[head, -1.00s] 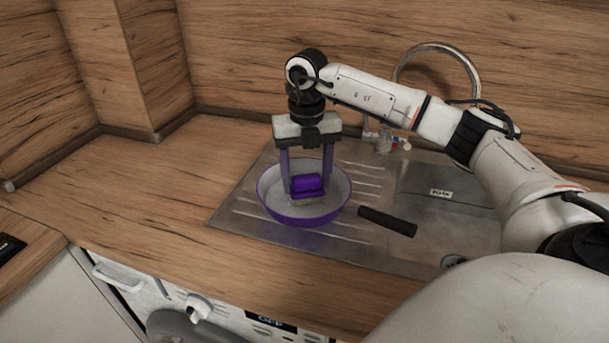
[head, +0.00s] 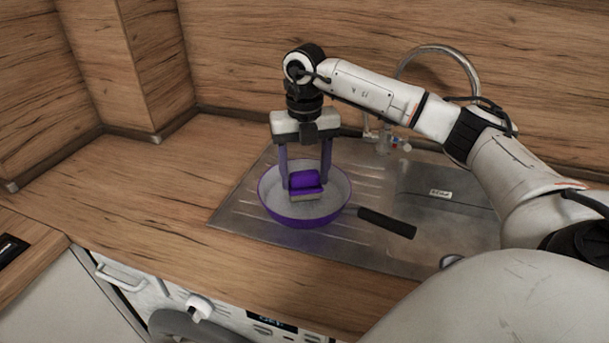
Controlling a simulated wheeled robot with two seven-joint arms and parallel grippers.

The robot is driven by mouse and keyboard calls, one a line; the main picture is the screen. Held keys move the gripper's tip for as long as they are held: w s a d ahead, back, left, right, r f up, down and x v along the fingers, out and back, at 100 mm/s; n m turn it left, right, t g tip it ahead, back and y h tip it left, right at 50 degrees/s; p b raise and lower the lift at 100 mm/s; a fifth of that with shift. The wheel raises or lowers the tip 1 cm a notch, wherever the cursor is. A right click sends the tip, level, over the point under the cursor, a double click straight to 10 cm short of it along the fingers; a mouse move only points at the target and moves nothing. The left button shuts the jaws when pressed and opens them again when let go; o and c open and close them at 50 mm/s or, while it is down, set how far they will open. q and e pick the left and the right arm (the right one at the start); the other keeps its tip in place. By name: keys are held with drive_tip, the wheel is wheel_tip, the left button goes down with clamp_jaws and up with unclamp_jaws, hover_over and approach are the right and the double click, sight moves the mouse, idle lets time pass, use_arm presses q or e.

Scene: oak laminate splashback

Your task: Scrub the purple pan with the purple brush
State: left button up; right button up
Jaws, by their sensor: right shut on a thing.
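The purple pan (head: 306,217) stands on the ribbed drainboard of the sink unit. Its black handle (head: 387,222) points to the right. My right gripper (head: 305,184) reaches down into the pan and is shut on the purple brush (head: 305,181). My left gripper is not in view.
The metal drainboard (head: 236,215) lies around the pan, with the sink basin and a curved tap (head: 452,51) to the right. The wooden worktop (head: 150,205) to the left is clear. An appliance with knobs (head: 200,305) is below the front edge. A wooden splashback stands behind.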

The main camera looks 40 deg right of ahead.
wheel_tip(320, 180, up, 12)
drive_tip(key=shift+r, duration=0.2)
idle(0.7)
idle(0.5)
drive_tip(key=f+b, duration=0.1)
drive_tip(key=f, duration=0.2)
drive_tip(key=f+b, duration=0.1)
drive_tip(key=f, duration=0.2)
drive_tip(key=w+f+b, duration=0.1)
drive_tip(key=f+b, duration=0.1)
drive_tip(key=f, duration=0.1)
drive_tip(key=shift+d+f, duration=0.3)
drive_tip(key=shift+d, duration=0.1)
drive_tip(key=shift+w+d+f+b, duration=0.1)
drive_tip(key=shift+f+b, duration=0.4)
drive_tip(key=shift+f, duration=0.55)
drive_tip(key=shift+f+b, duration=0.4)
drive_tip(key=shift+f, duration=0.6)
